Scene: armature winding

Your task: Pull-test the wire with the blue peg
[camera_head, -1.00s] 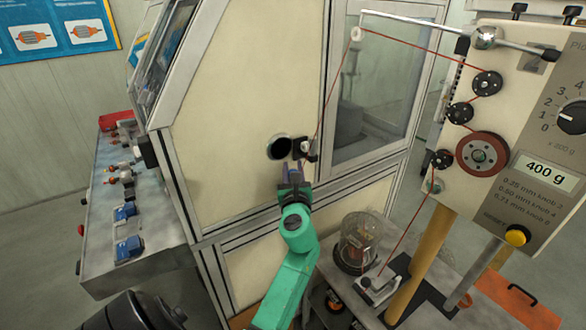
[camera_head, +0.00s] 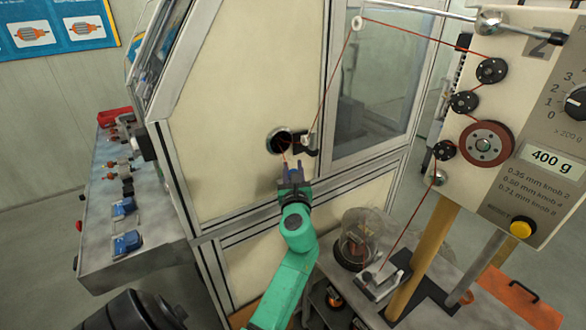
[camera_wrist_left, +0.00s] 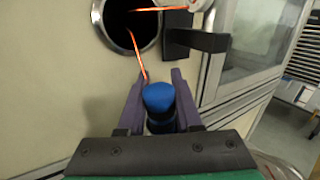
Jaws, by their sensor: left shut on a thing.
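My left gripper (camera_head: 291,172) is in front of the cream machine panel, just below a round dark port (camera_head: 279,141). In the left wrist view its purple fingers (camera_wrist_left: 158,92) are shut around the blue peg (camera_wrist_left: 158,98), whose rounded top faces the camera. An orange-red wire (camera_wrist_left: 138,55) runs from the port down to beside the peg. Another stretch of wire (camera_head: 330,85) runs from the port area up to a small white pulley (camera_head: 357,23), then right to the tensioner's rollers. How the wire is fixed to the peg is hidden. My right gripper is not seen.
A black bracket (camera_head: 305,146) sits right of the port. The tensioner panel (camera_head: 540,100) with dial and a 400 g display stands at right. A glass-covered spool (camera_head: 360,240) is on the lower table.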

